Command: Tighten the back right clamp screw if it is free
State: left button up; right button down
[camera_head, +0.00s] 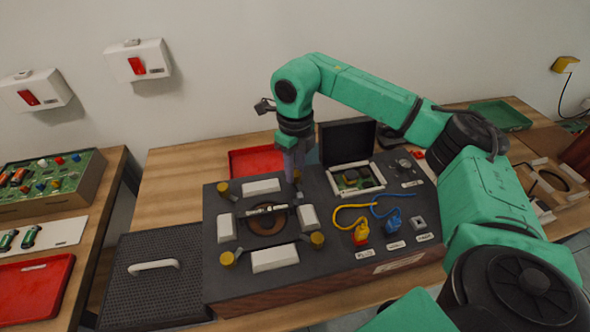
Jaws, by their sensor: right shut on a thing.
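The fixture on the dark box (232,285) has pale clamp blocks around a round brown opening, with yellow clamp screws near its corners. The back left screw (222,188), front left screw (228,259) and front right screw (317,240) are uncovered. My right gripper (294,170) points straight down at the back right corner, shut on the back right clamp screw (296,177). The fingers mostly hide that screw; its tightness cannot be told. A small bar-shaped part (266,209) lies across the opening. My left gripper is out of view.
A red tray (250,161) lies behind the box. An open-lidded compartment (355,180), a yellow plug (361,234) and a blue plug (393,222) with cables are to the right. A black mesh panel with a white handle (153,265) is at the left.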

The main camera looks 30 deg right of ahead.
jog(key=m, duration=0.5)
jog(key=shift+r+m+b, duration=0.1)
jog(key=shift+m+b, duration=0.2)
jog(key=m, duration=0.5)
jog(key=shift+d, duration=0.1)
jog(key=shift+w+m, duration=0.1)
jog(key=shift+m, duration=0.2)
jog(key=c, duration=0.6)
grip_release()
